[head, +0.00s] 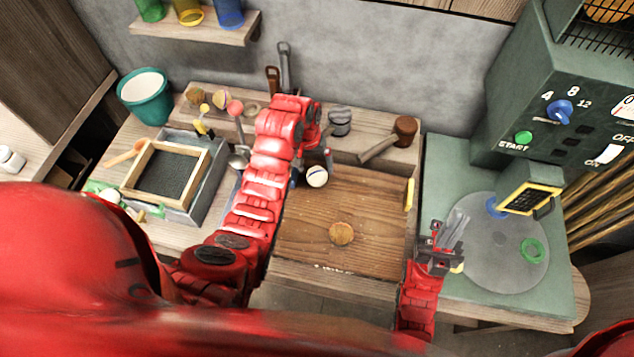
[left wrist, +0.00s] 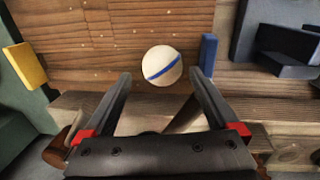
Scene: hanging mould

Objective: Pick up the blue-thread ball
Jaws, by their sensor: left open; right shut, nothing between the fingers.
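The blue-thread ball (head: 317,178) is white and lies on the wooden board in front of the back shelf in the head view. In the left wrist view the ball (left wrist: 162,66) shows a blue band across it. My left gripper (head: 311,168) is open above the ball. In the left wrist view its two fingertips (left wrist: 161,76) stand to either side of the ball, with gaps at both sides. Whether they reach down to its height I cannot tell. My right gripper (head: 442,250) is shut and empty over the green bench at the right.
A tan round piece (head: 340,233) lies on the board (head: 375,215). A blue block (left wrist: 208,55) stands close to the ball, and a yellow block (head: 409,195) at the board's right edge. A wooden mallet (head: 403,130) and a grey cup (head: 340,121) are behind.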

